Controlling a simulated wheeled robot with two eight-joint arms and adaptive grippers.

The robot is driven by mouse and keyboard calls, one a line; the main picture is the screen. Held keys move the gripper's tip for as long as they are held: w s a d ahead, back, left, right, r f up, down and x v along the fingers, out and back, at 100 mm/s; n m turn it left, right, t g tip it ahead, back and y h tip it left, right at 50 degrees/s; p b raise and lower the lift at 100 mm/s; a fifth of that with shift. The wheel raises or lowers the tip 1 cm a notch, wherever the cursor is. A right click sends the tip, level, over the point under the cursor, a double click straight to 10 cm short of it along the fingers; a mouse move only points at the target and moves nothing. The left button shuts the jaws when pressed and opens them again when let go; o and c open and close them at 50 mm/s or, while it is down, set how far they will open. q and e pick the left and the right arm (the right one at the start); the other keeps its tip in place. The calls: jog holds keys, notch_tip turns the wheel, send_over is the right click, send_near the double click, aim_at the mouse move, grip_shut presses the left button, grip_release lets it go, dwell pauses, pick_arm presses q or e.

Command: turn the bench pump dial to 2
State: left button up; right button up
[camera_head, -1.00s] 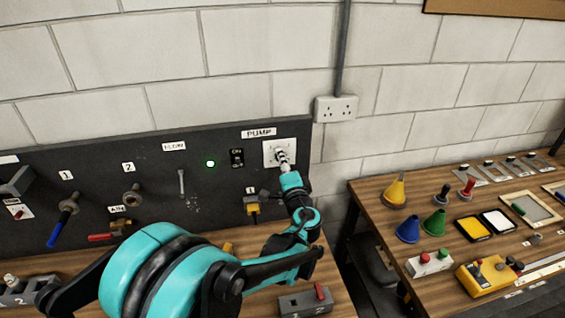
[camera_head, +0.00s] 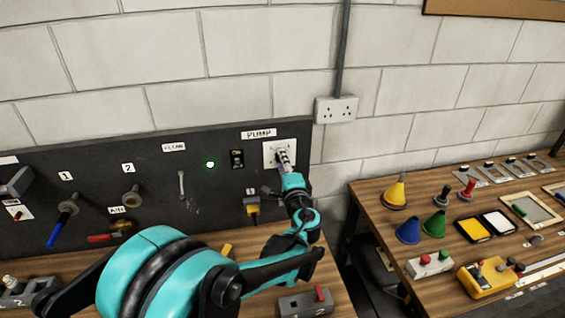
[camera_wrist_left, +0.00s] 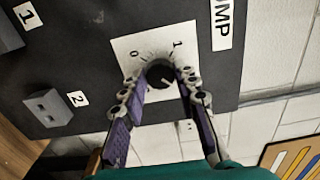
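The pump dial (camera_wrist_left: 160,73) is a small black knob on a white plate (camera_wrist_left: 126,48) with the marks 0 and 1 visible. A 2 on this plate is not visible, and I cannot read the dial's setting surely. In the head view the plate (camera_head: 270,147) is on the dark panel under the PUMP label (camera_head: 259,133). My left gripper (camera_head: 283,155) is in front of it and hides the knob there. In the left wrist view my left gripper (camera_wrist_left: 160,80) is open, one finger on each side of the knob, with gaps apparently showing. My right gripper is out of view.
An ON switch (camera_head: 237,158) and a lit green lamp (camera_head: 210,164) are left of the dial plate. A wall outlet (camera_head: 336,109) is to the right. A second table holds cones and boxes.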

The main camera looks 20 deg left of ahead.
pick_arm(q)
jog(key=shift+o, duration=1.2)
jog(key=v, duration=1.2)
